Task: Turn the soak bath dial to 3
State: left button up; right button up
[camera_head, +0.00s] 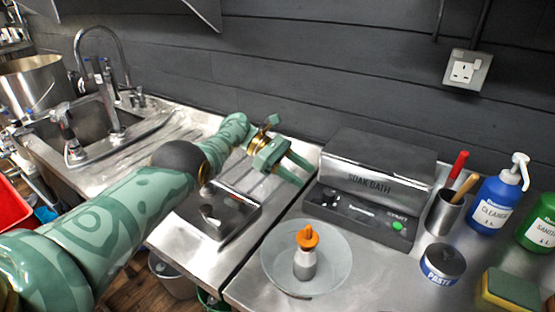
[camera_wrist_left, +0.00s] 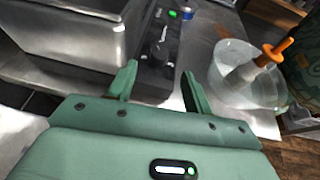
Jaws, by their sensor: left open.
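The soak bath (camera_head: 376,172) is a dark box with a steel lid front marked SOAK BATH, at the back of the steel counter. Its low front panel has a dark dial (camera_head: 329,196) at the left end and a lit green button (camera_head: 397,226) at the right. The dial (camera_wrist_left: 159,52) also shows in the left wrist view, just beyond the fingertips. Its setting is too small to read. My left gripper (camera_head: 305,173) is open and empty, at the bath's left end, apart from the dial. In the left wrist view its fingers (camera_wrist_left: 159,72) point toward the dial. My right gripper is not in view.
A glass bowl (camera_head: 337,284) with an orange-topped bottle (camera_head: 306,255) stands in front of the bath. A cup of tools (camera_head: 444,217), paste tin (camera_head: 442,264) and blue cleaner bottle (camera_head: 492,207) stand to the right. A dark scale-like device (camera_head: 222,212) lies below my left arm.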

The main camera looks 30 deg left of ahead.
pick_arm(q)
jog(key=b+v, duration=0.4)
jog(key=v, duration=0.4)
jog(key=shift+a, duration=0.3)
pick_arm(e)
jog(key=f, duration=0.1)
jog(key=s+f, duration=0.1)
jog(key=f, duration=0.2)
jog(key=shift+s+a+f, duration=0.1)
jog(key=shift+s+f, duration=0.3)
pick_arm(q)
jog(key=shift+r, duration=0.15)
